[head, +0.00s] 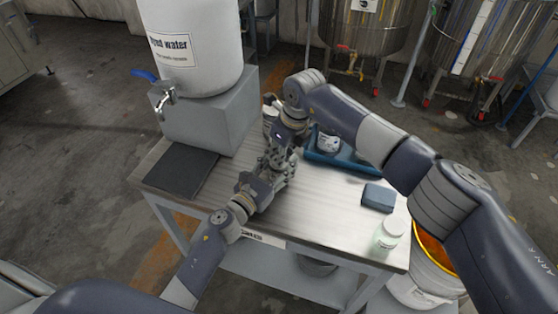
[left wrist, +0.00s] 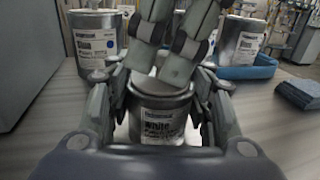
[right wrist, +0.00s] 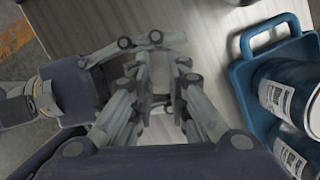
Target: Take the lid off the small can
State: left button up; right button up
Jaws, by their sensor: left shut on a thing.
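The small can (left wrist: 160,125), metal with a white label reading "White", stands upright in the left wrist view. Its pale lid (left wrist: 160,88) is on top. My left gripper (head: 266,180) is shut around the can's sides. My right gripper (head: 281,157) is directly above, fingers pointing down at the lid. In the right wrist view its fingers (right wrist: 165,75) are close together with a narrow gap. I cannot tell whether they hold the lid. In the head view the can is mostly hidden by both grippers.
A blue tray (right wrist: 244,85) holding cans is to the right on the bench (head: 310,205). A larger can (left wrist: 95,45) stands behind. A blue block (head: 378,197) and a pale jar (head: 388,235) are near the right edge. A dark mat (head: 182,170) and water container (head: 195,50) are left.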

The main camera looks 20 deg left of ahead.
dwell(0.3)
notch_tip(320, 180, up, 15)
dwell(1.1)
pick_arm(q)
jog(key=o, duration=1.1)
jog(key=shift+s, duration=0.1)
